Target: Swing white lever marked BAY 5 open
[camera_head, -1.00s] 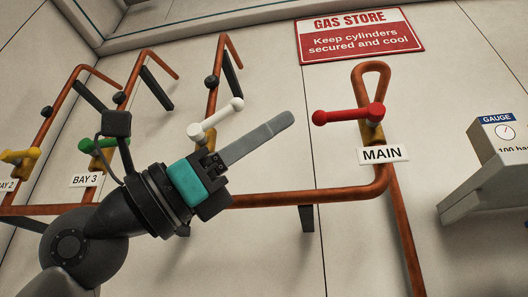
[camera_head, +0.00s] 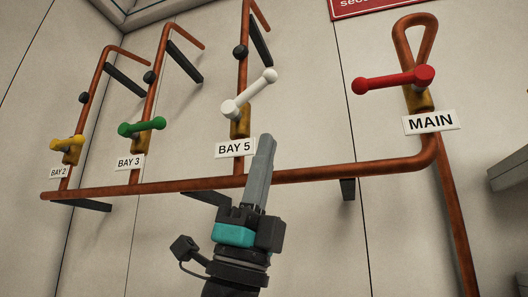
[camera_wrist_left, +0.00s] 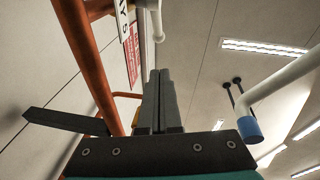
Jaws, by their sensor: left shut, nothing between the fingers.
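The white lever (camera_head: 249,92) sits on the third copper riser, above the BAY 5 label (camera_head: 235,148). It slants, with its right end higher. My left gripper (camera_head: 265,140) is shut and empty, its fingers pointing up. In the head view its fingertips are just right of the label and below the lever, apart from it. In the left wrist view the shut fingers (camera_wrist_left: 160,75) point up towards a white rod end (camera_wrist_left: 157,22), which looks like the lever, beside the label (camera_wrist_left: 122,12). My right gripper is not in view.
A yellow lever (camera_head: 67,144), a green lever (camera_head: 142,128) and a red lever (camera_head: 393,80) at MAIN (camera_head: 431,122) sit along the same pipework. A horizontal copper pipe (camera_head: 330,174) passes behind my left gripper. A white pole with a blue end (camera_wrist_left: 250,130) shows in the wrist view.

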